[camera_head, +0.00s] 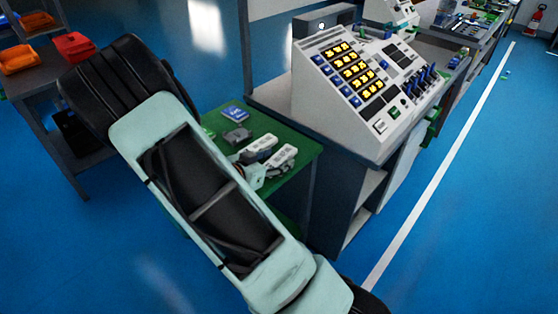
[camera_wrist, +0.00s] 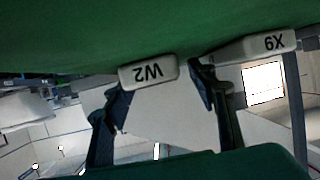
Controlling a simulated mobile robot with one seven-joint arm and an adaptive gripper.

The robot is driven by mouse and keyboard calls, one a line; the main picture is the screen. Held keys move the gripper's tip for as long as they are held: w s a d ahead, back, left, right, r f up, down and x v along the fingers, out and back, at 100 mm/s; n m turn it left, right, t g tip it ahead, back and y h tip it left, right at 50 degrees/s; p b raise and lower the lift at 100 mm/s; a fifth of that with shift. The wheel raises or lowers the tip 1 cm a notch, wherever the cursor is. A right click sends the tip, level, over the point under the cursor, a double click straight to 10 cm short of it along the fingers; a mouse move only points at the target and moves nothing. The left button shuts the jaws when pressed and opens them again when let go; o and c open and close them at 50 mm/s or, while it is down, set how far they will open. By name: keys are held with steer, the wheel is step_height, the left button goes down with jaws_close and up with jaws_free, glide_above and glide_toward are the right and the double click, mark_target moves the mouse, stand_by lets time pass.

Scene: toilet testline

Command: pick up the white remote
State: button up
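Two white remote-like blocks lie on the green tabletop in the head view, one farther back (camera_head: 262,144) and one nearer (camera_head: 281,157). In the wrist view, where the tabletop appears at the top, one white block marked W2 (camera_wrist: 148,72) is near the middle. Another marked X9 (camera_wrist: 262,46) is at the right.
The green table (camera_head: 297,177) also holds a blue box (camera_head: 235,113) and a dark grey item (camera_head: 237,135) behind the blocks. A sloped control console (camera_head: 365,85) stands close on the right. Orange and red bins (camera_head: 73,45) are on a table at the left.

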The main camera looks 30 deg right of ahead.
steer(key=c, duration=1.1)
